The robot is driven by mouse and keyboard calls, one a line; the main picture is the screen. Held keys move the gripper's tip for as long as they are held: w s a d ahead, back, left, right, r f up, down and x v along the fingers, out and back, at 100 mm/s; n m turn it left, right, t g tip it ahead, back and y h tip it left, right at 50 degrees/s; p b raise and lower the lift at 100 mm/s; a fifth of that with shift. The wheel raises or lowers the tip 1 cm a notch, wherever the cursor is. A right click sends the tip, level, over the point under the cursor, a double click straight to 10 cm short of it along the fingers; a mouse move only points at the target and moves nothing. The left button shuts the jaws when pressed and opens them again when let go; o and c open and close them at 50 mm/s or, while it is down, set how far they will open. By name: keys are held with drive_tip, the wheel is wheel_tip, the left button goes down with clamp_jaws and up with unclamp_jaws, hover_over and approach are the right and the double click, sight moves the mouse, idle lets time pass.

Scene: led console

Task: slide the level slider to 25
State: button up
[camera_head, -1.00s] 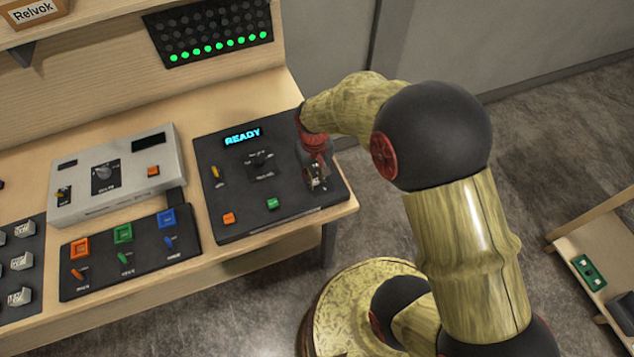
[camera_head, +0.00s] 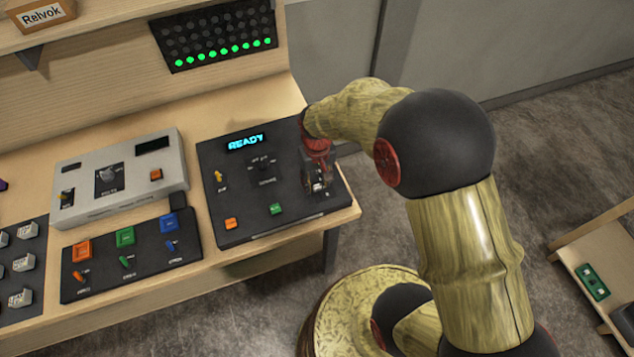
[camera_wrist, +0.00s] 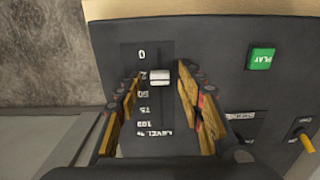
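The level slider's light grey knob (camera_wrist: 160,76) sits in its dark vertical slot in the wrist view. It is level with a partly hidden label that starts with 2, between the 0 and 50 marks. The scale (camera_wrist: 143,110) runs from 0 at the top to 100 at the bottom. My gripper (camera_wrist: 161,88) is open, with one finger on each side of the knob and a visible gap on both sides. In the head view my gripper (camera_head: 319,184) is low over the right end of the dark console (camera_head: 237,192), hiding the slider.
The console has a READY display (camera_head: 245,142), a green PLAY button (camera_head: 276,209), an orange button (camera_head: 231,224), a knob (camera_head: 263,165) and a yellow switch (camera_head: 218,176). A grey box (camera_head: 120,177) and a three-button panel (camera_head: 130,262) lie to the left. The console's right edge is near the table edge.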

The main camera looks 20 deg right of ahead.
sight(320, 196)
wheel_tip(320, 196, up, 12)
idle(0.5)
idle(0.3)
drive_tip(key=s+r+t+b, duration=0.2)
drive_tip(key=s+r, duration=0.3)
drive_tip(key=s, duration=0.3)
drive_tip(key=s+r+t+b, duration=0.3)
drive_tip(key=s+r+b, duration=0.2)
drive_tip(key=s, duration=0.4)
drive_tip(key=shift+r+t, duration=0.3)
drive_tip(key=shift+r, duration=0.5)
drive_tip(key=shift+c, duration=1.3)
idle(1.8)
